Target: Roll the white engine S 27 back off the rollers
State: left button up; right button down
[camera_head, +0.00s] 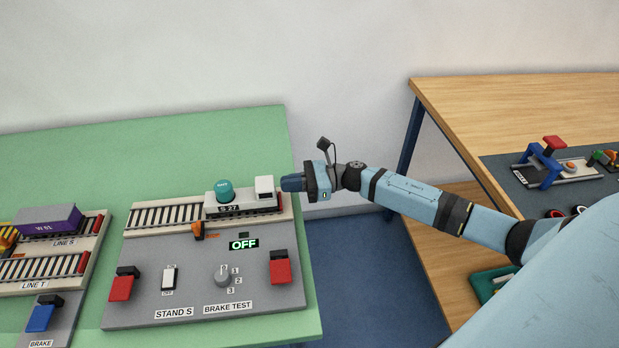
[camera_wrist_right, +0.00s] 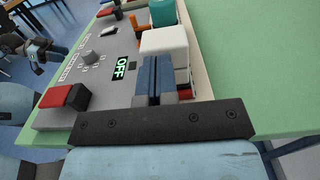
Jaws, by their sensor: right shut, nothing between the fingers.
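The white engine S 27 (camera_head: 232,209), with a teal cylinder and a white cab, sits at the right end of the track on stand S (camera_head: 150,247). Its cab and teal cylinder also show in the right wrist view (camera_wrist_right: 164,42). My right gripper (camera_head: 284,184) is shut and empty at the right end of the engine, level with the cab. Its blue fingers (camera_wrist_right: 153,72) point at the cab's end face; whether they touch it I cannot tell. My left gripper (camera_wrist_right: 55,50) appears at the left of the wrist view, its finger gap unclear.
The stand has an OFF display (camera_head: 244,244), a dial (camera_head: 223,275), a white switch (camera_head: 169,278), an orange lever (camera_head: 198,230) and red blocks (camera_head: 281,268). A purple wagon (camera_head: 48,220) stands on line S at left. A wooden table (camera_head: 500,100) is at right, across a floor gap.

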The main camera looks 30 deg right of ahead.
aim_at(210, 200)
jog(key=shift+w+a, duration=0.25)
jog(key=shift+a, duration=0.25)
pick_arm(q)
jog(key=shift+d+f, duration=0.1)
jog(key=shift+d, duration=0.1)
pick_arm(e)
jog(key=shift+a, duration=0.1)
jog(key=shift+w+a+f, duration=0.1)
jog(key=shift+a, duration=0.05)
jog(key=b+x, duration=0.6)
jog(key=x, duration=1.1)
jog(key=shift+w+a, duration=0.25)
jog(key=shift+a, duration=0.25)
pick_arm(q)
jog(key=shift+w+d+f+m+t, duration=0.1)
jog(key=shift+w+f+m+t, duration=0.05)
jog(key=shift+f, duration=0.4)
jog(key=shift+w+d+f+m+t, duration=0.1)
jog(key=shift+f+m+t, duration=0.05)
jog(key=shift+f, duration=0.35)
